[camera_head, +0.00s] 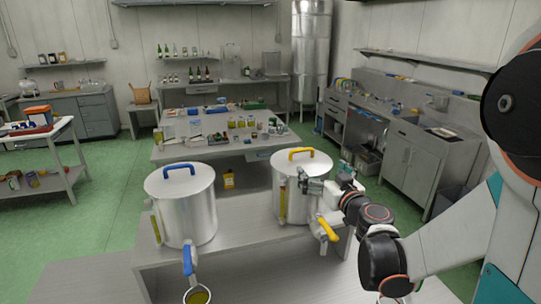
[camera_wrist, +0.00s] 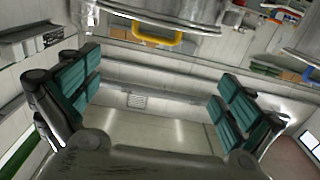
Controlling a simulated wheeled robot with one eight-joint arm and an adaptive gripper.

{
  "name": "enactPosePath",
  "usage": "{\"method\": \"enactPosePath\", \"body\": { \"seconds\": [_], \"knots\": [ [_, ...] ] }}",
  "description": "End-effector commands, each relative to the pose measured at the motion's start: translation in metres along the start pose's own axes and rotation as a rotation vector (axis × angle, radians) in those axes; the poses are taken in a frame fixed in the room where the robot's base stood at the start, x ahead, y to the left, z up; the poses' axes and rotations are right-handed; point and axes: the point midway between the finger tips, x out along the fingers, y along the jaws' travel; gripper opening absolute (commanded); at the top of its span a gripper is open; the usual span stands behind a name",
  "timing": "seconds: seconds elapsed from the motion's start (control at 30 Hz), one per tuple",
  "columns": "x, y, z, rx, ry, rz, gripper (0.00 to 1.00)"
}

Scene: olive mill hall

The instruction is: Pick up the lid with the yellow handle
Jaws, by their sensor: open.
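The lid (camera_head: 290,165) with the yellow handle (camera_head: 300,152) sits on the right steel pot, its arched handle upright. My gripper (camera_head: 322,184) is by the upper right part of that pot, apart from the handle. In the wrist view my gripper (camera_wrist: 162,98) is open, with its teal pads wide apart and nothing between them. The yellow handle shows upside down at the top of the wrist view (camera_wrist: 158,38), beyond the pads. My gripper hides part of the pot wall in the head view.
A left steel pot (camera_head: 186,215) has a blue lid handle (camera_head: 179,169) and a blue tap (camera_head: 188,259) above a small bowl (camera_head: 197,295). A yellow tap (camera_head: 328,229) juts from the right pot. Behind stands a table of bottles and jars (camera_head: 205,152).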

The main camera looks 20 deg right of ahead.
Motion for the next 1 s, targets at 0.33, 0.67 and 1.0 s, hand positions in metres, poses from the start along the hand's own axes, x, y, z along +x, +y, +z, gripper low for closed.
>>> {"method": "enactPosePath", "body": {
  "seconds": [0.33,0.67,1.0],
  "knots": [
    [0.033,0.010,0.001,-0.004,0.020,0.010,1.00],
    [0.080,0.011,0.000,-0.003,0.020,0.010,1.00],
    [0.105,0.014,0.003,-0.003,0.020,0.010,1.00]
  ]
}}
